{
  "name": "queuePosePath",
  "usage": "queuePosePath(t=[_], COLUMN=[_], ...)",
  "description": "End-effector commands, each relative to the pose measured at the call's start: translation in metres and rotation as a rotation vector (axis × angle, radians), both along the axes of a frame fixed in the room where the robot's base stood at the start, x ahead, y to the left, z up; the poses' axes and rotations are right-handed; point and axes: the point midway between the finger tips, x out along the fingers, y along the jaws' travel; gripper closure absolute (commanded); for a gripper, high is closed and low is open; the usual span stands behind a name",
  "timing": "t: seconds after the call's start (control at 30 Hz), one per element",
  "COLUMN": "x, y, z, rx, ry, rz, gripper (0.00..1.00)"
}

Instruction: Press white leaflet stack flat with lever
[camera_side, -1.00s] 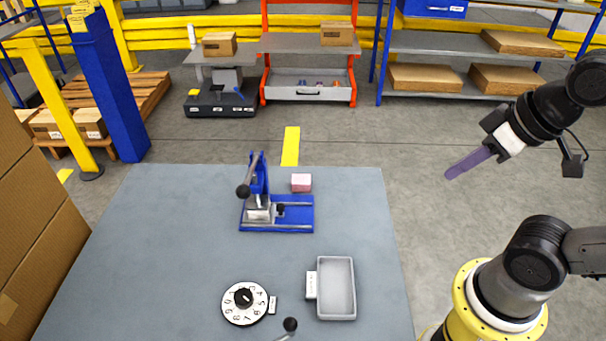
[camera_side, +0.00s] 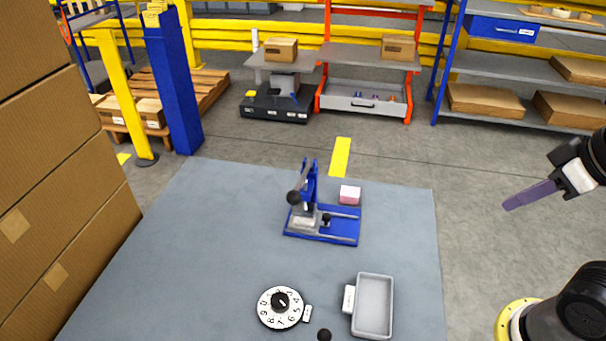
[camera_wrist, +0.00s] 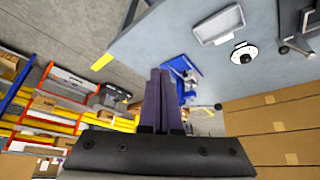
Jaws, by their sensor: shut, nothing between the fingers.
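A blue lever press (camera_side: 345,239) stands on the grey table in the side view, and it also shows in the wrist view (camera_wrist: 190,92), partly behind my fingers. Its lever stands up from the left part and ends in a black knob (camera_side: 294,198). A small whitish block (camera_side: 304,222) sits low on the press below the lever; I cannot tell whether it is the leaflet stack or a press part. A pink and white block (camera_side: 349,195) lies behind the press. My gripper (camera_side: 506,206) is shut and empty, right of the table and well apart from the press.
A grey tray (camera_side: 373,335) and a numbered dial (camera_side: 280,308) lie at the table's front. Another black knob (camera_side: 324,335) shows at the bottom edge. Brown cartons (camera_side: 60,230) are stacked at the left. The table (camera_side: 215,235) is bare left of the press.

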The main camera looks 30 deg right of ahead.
Motion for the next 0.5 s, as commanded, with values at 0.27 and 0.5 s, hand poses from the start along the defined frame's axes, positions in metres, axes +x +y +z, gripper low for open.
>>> queuePosePath(t=[0.27, 0.5], x=[0.026, 0.089], y=[0.010, 0.039], z=[0.050, 0.104], rx=[-0.034, -0.044], ry=[-0.021, -0.002], rz=[0.151, 0.346], gripper=[1.00, 1.00])
